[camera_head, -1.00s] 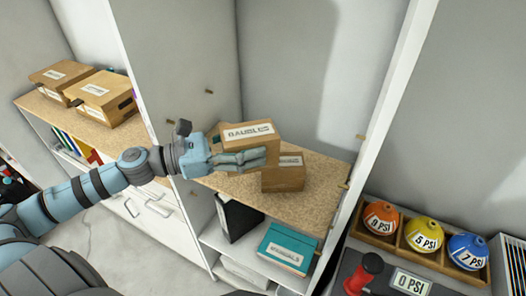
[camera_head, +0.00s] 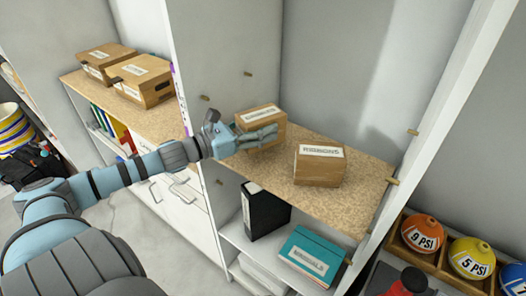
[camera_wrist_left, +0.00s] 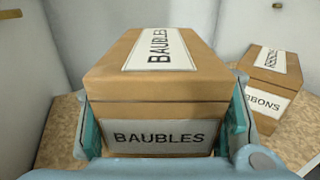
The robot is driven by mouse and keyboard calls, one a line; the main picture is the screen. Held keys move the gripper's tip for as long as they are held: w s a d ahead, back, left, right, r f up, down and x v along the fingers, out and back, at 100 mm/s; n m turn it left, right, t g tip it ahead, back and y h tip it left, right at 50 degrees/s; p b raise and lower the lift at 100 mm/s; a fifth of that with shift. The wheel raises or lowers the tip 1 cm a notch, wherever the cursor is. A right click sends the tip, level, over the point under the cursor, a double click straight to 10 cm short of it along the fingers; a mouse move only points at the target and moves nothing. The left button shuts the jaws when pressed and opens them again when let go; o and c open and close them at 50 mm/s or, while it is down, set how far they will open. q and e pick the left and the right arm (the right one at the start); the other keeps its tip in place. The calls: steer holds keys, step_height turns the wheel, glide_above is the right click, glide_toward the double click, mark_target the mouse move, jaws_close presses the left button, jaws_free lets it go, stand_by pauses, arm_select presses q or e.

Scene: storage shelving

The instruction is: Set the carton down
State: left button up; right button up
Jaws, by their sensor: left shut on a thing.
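The carton labelled BAUBLES is a brown box with white labels, on the left part of the cork-coloured shelf (camera_head: 350,205) in the head view (camera_head: 258,117). My left gripper (camera_head: 256,138) is shut on it, and the wrist view (camera_wrist_left: 160,85) shows a finger on each side of the box. The carton looks upright, at or just above the shelf; whether its base touches is hidden. A second brown carton labelled RIBBONS (camera_head: 319,170) stands on the shelf to its right, apart from it; it also shows in the wrist view (camera_wrist_left: 268,90). My right gripper is not in view.
Two brown boxes (camera_head: 141,84) stand on the lower cabinet at left. A black binder (camera_head: 262,212) and a teal box (camera_head: 311,254) sit on the shelf below. Ornament-like PSI balls (camera_head: 423,232) fill a wooden rack at right. Bare shelf lies around RIBBONS.

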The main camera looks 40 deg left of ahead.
arm_select(q)
step_height(320, 180, down, 4)
steer(key=b, duration=0.2)
steer(key=shift+r+b, duration=0.1)
steer(key=shift+b, duration=0.2)
steer(key=shift+r, duration=0.2)
steer(key=shift+f, duration=0.15)
steer(key=o, duration=1.5)
